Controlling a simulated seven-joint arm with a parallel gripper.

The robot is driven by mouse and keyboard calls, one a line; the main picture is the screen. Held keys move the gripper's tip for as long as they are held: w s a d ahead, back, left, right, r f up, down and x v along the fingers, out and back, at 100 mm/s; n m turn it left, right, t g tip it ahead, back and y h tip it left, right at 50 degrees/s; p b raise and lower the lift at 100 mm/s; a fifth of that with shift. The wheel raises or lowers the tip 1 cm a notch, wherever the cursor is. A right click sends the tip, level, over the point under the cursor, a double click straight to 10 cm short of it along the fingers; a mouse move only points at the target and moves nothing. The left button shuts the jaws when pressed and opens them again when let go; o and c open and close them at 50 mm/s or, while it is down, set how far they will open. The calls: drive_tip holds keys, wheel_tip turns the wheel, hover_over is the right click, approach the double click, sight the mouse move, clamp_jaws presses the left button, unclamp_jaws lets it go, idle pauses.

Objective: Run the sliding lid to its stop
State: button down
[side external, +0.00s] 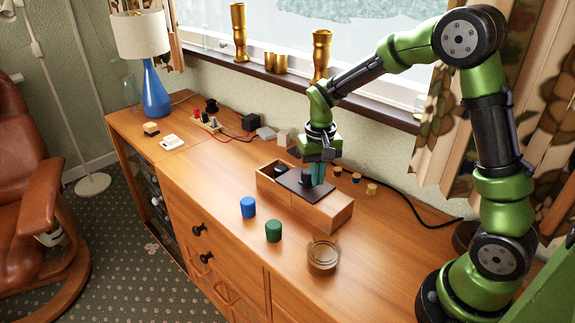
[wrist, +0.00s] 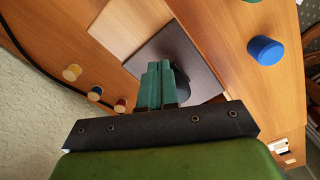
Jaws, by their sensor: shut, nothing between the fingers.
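A long wooden box (side external: 333,213) stands on the cabinet top, with a dark flat sliding lid (side external: 296,186) across its middle. The box's left end is open and its right end has a plain wood top. A black knob (side external: 306,175) stands on the lid. My gripper (side external: 318,182) is shut and empty, with its green fingers low over the lid, just right of the knob. In the wrist view the lid (wrist: 205,72) lies beyond the fingertips (wrist: 157,66), and the knob (wrist: 182,86) is partly hidden behind them. I cannot tell whether they touch.
A blue lamp (side external: 155,92) stands far left.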

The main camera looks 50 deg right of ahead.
sight(295, 177)
drive_tip(key=shift+w, duration=3.75)
drive_tip(key=shift+s, duration=0.8)
wheel_tip(295, 177, up, 7)
